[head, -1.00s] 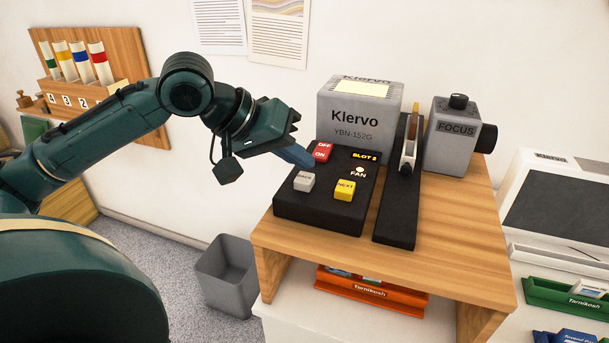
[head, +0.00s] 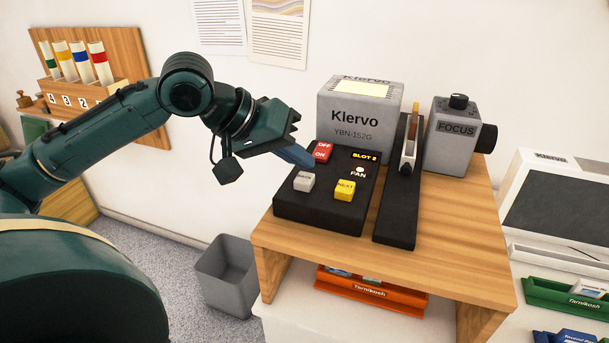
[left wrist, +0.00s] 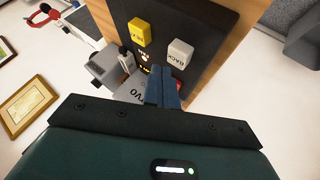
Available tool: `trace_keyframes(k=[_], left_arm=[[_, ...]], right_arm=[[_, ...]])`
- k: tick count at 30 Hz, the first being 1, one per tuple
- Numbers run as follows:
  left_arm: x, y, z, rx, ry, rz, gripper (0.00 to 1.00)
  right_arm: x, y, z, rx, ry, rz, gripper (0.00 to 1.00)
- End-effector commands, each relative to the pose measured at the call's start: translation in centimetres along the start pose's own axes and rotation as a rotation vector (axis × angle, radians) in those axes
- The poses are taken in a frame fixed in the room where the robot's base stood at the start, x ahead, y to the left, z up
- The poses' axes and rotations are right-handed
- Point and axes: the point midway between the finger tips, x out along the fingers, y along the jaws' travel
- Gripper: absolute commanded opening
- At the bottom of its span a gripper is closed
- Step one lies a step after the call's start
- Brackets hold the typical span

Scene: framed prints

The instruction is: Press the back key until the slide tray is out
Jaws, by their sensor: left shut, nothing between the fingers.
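The grey back key (head: 304,181) sits at the front left of the black control panel (head: 325,221). It also shows in the left wrist view (left wrist: 180,53). My left gripper (head: 303,158) is shut and empty, its blue fingertips pointing down over the panel's left side, behind the back key and near the red OFF/ON switch (head: 323,151). The fingertips (left wrist: 164,75) appear apart from the back key. The panel display (head: 365,155) reads SLOT 2. The long black slide tray (head: 396,225) lies right of the panel, with a slide piece (head: 409,150) standing upright in it.
The yellow next key (head: 345,190) is right of the back key. The Klervo projector (head: 357,120) stands behind the panel, and a grey FOCUS unit (head: 451,140) at the back right. All stand on a wooden stand (head: 450,240). A grey bin (head: 225,280) is on the floor.

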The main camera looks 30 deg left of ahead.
Motion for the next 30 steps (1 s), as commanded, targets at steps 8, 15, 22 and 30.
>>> trace_keyframes(k=[8, 15, 22, 30], left_arm=[[0.37, -0.28, 0.28, 0.0, -0.001, -0.001, 0.0], [0.6, -0.43, 0.44, 0.0, 0.0, 0.0, 0.0], [0.61, -0.44, 0.45, 0.0, 0.0, 0.0, 0.0], [0.82, -0.6, 0.6, 0.0, 0.0, 0.0, 0.0]], right_arm=[[0.12, 0.06, 0.23, 0.0, 0.0, 0.0, 0.36], [0.17, 0.09, 0.34, -0.001, 0.0, 0.0, 0.36], [0.19, 0.1, 0.37, -0.001, 0.0, 0.001, 0.36], [0.31, 0.16, 0.64, -0.001, -0.002, 0.001, 0.36]])
